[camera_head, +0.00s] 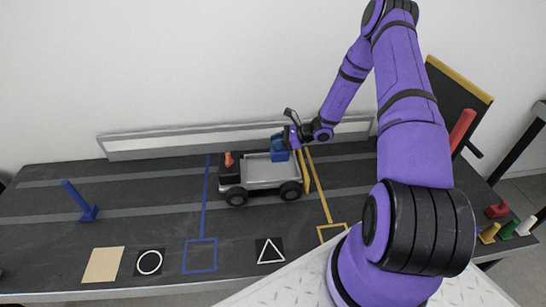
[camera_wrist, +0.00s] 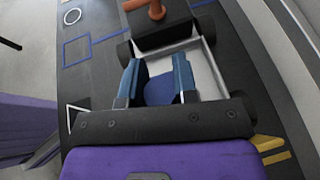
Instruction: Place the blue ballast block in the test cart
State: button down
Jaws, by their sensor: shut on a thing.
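The blue ballast block (camera_head: 279,154) is held at the right rear of the test cart's tray in the head view. My gripper (camera_wrist: 157,68) is shut on the block, which shows between its two blue fingers in the wrist view (camera_wrist: 159,92). The test cart (camera_head: 262,184) is grey with black wheels, a dark front part and an orange post (camera_head: 228,159). Its light tray rim shows in the wrist view (camera_wrist: 212,72). The block overlaps the tray in both views; I cannot tell whether it touches the tray floor, and my gripper hides part of it.
The cart stands on a dark table (camera_head: 130,190) between a blue line and a yellow line. A yellow-topped dark board (camera_head: 455,95) and a red post (camera_head: 462,130) stand at the right. A low rail runs behind.

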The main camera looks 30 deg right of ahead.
aim_at(277, 158)
jog(key=shift+f, duration=4.4)
jog(key=c, duration=0.9)
grip_release()
jog(key=shift+d, duration=0.1)
